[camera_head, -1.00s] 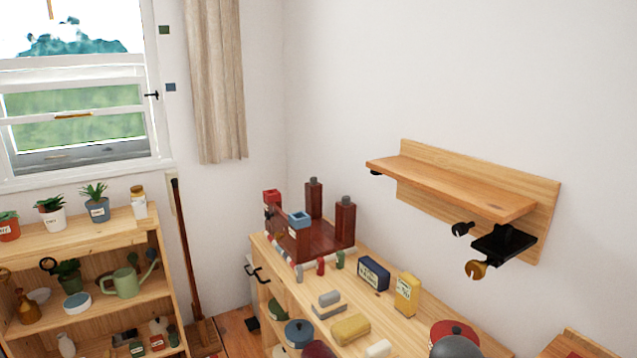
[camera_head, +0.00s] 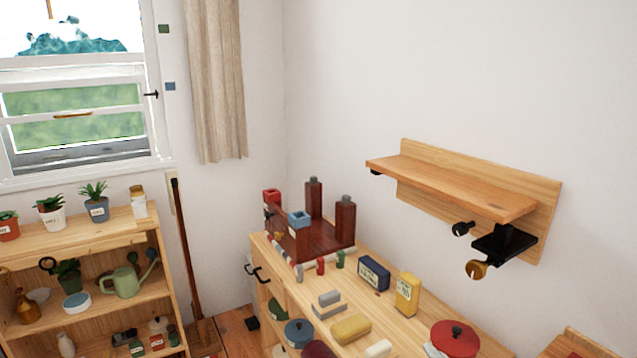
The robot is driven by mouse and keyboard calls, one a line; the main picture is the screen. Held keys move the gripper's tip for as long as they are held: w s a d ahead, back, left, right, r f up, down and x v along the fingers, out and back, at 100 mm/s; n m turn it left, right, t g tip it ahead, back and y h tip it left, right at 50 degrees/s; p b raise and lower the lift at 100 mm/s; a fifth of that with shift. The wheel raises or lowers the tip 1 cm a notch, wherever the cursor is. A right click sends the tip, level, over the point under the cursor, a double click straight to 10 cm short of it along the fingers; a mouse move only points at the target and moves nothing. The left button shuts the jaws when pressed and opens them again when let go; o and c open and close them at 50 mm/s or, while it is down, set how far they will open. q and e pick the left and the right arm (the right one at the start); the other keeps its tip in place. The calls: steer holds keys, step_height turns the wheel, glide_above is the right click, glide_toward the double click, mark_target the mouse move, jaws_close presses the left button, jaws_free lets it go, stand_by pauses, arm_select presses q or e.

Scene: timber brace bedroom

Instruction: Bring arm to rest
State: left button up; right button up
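Neither of my grippers shows in the head view, and no part of my arms is in sight. What either gripper holds, if anything, cannot be seen. The wooden cabinet (camera_head: 385,322) below the wall shelf fills the lower middle. A red lidded pot (camera_head: 455,340) stands at its near right end, cut by the bottom edge of the picture.
On the cabinet stand a dark red wooden rack (camera_head: 322,238), a dark blue box (camera_head: 373,273), a yellow box (camera_head: 407,293) and a yellow block (camera_head: 351,329). A wall shelf (camera_head: 455,187) juts out at right. A plant shelf (camera_head: 100,236) and broom (camera_head: 186,255) stand left.

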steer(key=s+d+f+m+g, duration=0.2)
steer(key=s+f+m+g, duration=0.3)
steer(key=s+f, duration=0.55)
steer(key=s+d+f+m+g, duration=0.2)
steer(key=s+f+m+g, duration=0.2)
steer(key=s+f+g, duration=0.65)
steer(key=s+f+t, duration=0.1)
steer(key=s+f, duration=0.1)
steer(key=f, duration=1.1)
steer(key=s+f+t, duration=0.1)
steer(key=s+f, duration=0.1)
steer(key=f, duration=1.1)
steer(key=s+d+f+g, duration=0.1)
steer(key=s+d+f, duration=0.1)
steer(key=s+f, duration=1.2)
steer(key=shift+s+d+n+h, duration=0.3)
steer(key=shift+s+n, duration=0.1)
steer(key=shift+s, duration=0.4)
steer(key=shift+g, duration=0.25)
